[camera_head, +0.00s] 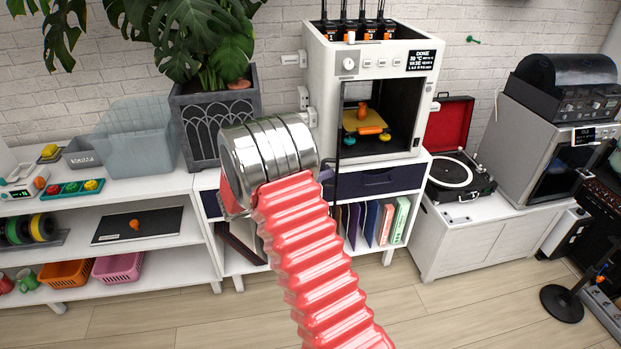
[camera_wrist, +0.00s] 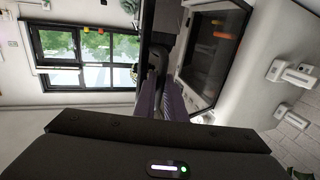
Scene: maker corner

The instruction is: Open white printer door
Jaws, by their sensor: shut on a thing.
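The white printer (camera_head: 424,100) stands on a white cabinet in the head view. Its front opening is uncovered, showing an orange print on a yellow plate inside. The door (camera_head: 338,125) shows as a thin dark panel, nearly edge-on, swung out at the left of the opening. My red ribbed arm hides most of my gripper; a bit of purple finger (camera_head: 326,175) shows beside the door's lower part. In the wrist view, my gripper's purple fingers (camera_wrist: 170,102) are shut at a dark upright part, seemingly the door handle (camera_wrist: 153,84). The printer's opening (camera_wrist: 210,50) is beyond them.
A potted plant (camera_head: 222,110) stands left of the printer, close behind my arm. A turntable (camera_head: 455,175) with a red lid is on the right. Shelves (camera_head: 120,235) with bins and spools are at left.

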